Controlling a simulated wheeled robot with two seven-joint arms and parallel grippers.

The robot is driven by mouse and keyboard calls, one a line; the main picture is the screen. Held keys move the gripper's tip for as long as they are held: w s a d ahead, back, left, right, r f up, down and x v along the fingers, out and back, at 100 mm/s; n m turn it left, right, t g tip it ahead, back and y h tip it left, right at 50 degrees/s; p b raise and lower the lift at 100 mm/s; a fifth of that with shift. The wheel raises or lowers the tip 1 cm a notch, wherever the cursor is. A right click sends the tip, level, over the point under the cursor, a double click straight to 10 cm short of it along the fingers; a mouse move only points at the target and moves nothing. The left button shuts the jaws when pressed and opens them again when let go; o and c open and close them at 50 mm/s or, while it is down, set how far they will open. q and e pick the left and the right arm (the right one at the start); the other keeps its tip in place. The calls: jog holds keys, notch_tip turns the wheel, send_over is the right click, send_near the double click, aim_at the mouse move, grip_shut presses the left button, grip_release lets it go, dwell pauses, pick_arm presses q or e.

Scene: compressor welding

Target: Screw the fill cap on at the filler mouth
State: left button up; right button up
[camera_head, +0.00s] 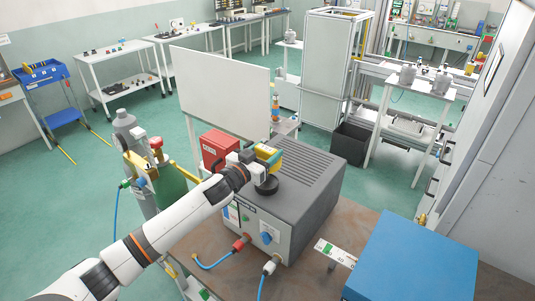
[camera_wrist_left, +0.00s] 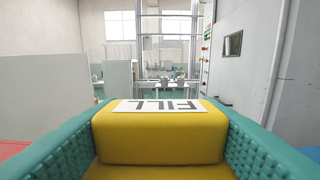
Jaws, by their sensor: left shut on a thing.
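The fill cap (camera_wrist_left: 160,140) is a yellow block with a white FILL label on top, upside down in the left wrist view. My left gripper (camera_wrist_left: 160,150) is shut on it, with a teal ribbed finger pad on each side. In the head view the cap (camera_head: 267,152) is above the grey welding machine, in my left gripper (camera_head: 261,156). The black round filler mouth (camera_head: 267,186) is on the machine's top, just below the gripper. I cannot tell whether the cap touches it. My right gripper is not in view.
The grey machine (camera_head: 312,172) has a vented top and cables at its front, and stands on a brown bench (camera_head: 345,222). A blue box (camera_head: 415,255) is at the right. A red box (camera_head: 219,150) and gas cylinders (camera_head: 171,185) are to the left. A white panel (camera_head: 220,90) stands behind.

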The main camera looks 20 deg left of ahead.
pick_arm(q)
jog(key=shift+f, duration=0.3)
jog(key=f+b, duration=0.3)
jog(key=f, duration=0.1)
jog(key=shift+w, duration=0.2)
jog(key=shift+f+b, duration=0.6)
jog(key=shift+f, duration=0.15)
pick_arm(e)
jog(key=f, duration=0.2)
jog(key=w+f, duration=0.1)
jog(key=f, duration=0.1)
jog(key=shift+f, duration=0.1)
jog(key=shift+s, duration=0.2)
pick_arm(q)
jog(key=shift+f, duration=0.2)
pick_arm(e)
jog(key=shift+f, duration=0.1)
pick_arm(q)
jog(key=shift+f+b, duration=0.95)
jog(key=shift+f, duration=0.3)
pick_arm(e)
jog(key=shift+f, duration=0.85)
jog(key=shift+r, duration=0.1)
